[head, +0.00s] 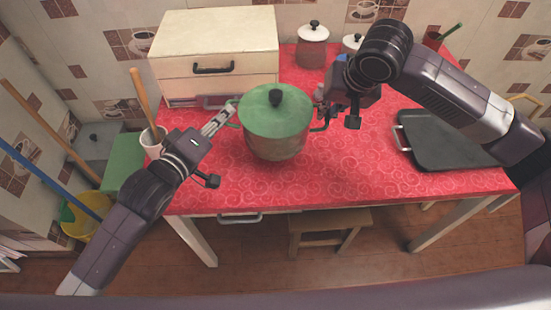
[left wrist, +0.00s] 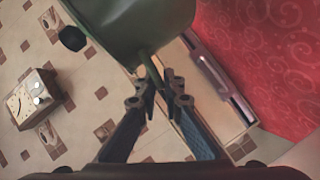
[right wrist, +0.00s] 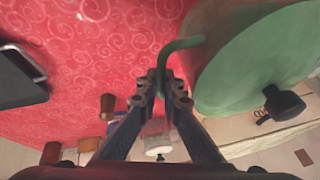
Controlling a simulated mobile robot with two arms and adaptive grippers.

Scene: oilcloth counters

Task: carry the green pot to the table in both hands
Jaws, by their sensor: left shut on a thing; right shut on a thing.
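The green pot (head: 275,146) has its green lid (head: 258,112) with a black knob on top. It is upright at the middle of the red-clothed table (head: 350,170) in the head view; I cannot tell whether its base touches the cloth. My left gripper (head: 231,108) is shut on the handle on the pot's left side, and the left wrist view shows the fingers around it (left wrist: 160,78). My right gripper (head: 321,115) is shut on the opposite handle. In the right wrist view the green handle (right wrist: 178,46) runs between the fingertips.
A cream drawer box (head: 215,45) stands behind the pot at the left. A dark tray (head: 440,140) lies at the right, and a lidded canister (head: 312,47) stands at the back. A white cup (head: 153,143) is near my left arm. The front cloth is clear.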

